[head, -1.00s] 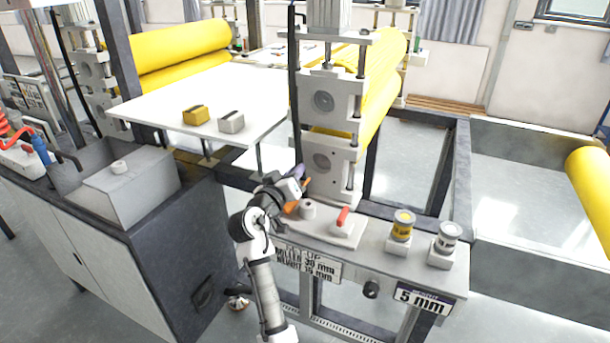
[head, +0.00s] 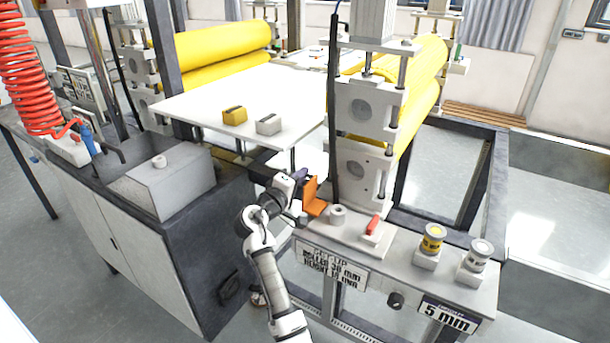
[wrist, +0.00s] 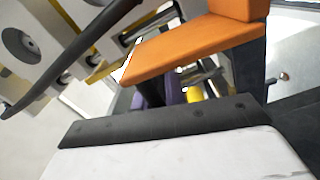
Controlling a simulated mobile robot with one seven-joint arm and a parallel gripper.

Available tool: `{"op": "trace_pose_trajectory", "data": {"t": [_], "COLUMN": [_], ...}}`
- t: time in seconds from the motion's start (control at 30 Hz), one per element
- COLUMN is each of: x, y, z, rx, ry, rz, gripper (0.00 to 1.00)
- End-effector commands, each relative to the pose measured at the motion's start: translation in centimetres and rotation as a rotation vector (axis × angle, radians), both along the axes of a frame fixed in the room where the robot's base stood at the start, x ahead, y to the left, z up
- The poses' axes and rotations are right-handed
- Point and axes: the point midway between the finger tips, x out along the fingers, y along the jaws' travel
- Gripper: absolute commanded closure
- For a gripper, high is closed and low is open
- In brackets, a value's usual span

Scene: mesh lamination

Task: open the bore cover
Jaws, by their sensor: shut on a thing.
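The orange, angled plate, which I take as the bore cover (head: 311,189), stands at the left end of the grey bench, beside the foot of the roller stand. It has an upright part and a lower flap. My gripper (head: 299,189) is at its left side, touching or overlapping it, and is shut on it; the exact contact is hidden. In the wrist view the orange cover (wrist: 200,45) fills the upper middle, tilted, with dark parts below and right of it. A purple part and a small yellow part show beneath it. The bore behind it is not seen.
The roller stand (head: 360,165) rises close behind my gripper. A grey cabinet (head: 165,265) is at left.

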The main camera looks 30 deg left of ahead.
Motion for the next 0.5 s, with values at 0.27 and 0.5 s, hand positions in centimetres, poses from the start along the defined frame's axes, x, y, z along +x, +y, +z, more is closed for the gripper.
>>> {"op": "trace_pose_trajectory", "data": {"t": [0.27,0.5], "x": [-0.10,-0.11], "y": [0.62,0.65], "z": [-0.77,-0.88], "rx": [-0.059,-0.064], "ry": [0.006,0.008], "rz": [0.003,0.003], "gripper": [1.00,1.00]}}
